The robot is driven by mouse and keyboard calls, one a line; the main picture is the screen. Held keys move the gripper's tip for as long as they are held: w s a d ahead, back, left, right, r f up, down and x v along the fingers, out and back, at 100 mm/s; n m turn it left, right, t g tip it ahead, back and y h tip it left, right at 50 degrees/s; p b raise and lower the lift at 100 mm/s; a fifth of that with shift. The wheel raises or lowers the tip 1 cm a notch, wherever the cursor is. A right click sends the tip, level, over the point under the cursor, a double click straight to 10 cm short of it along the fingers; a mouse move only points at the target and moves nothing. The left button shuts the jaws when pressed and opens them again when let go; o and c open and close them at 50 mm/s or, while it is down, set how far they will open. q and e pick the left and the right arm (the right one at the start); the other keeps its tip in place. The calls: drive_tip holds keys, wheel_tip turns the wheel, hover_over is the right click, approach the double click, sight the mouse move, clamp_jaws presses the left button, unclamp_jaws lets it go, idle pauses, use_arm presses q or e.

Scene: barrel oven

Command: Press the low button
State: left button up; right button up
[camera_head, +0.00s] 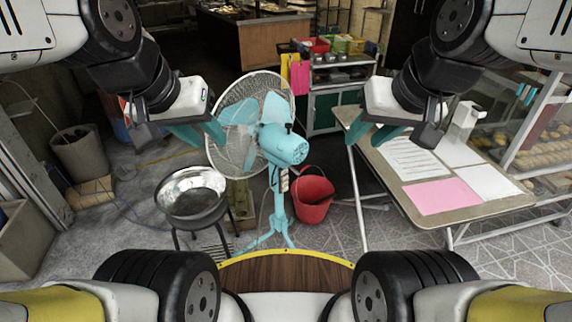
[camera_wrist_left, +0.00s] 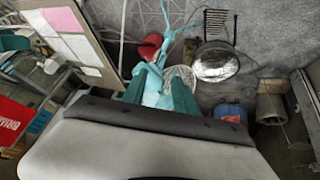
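A turquoise standing fan (camera_head: 286,146) stands in the middle of the head view, its round wire cage facing away. A small control panel (camera_head: 284,180) sits on its post below the motor; separate buttons and their labels are too small to tell. My left gripper (camera_head: 202,132) is open and empty, left of the motor and in front of the cage in the picture. In the left wrist view, its teal fingers (camera_wrist_left: 160,92) are spread, with part of the fan (camera_wrist_left: 150,80) seen between them. My right gripper (camera_head: 370,131) looks open and empty, right of the fan, over the table's left edge.
A metal bowl on a stand (camera_head: 192,196) is left of the fan's post. A red bucket (camera_head: 313,197) is right of it. A folding table (camera_head: 478,209) with papers stands right. A shelf cart (camera_head: 338,88) stands behind.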

use_arm(q)
clamp_jaws()
idle(1.4)
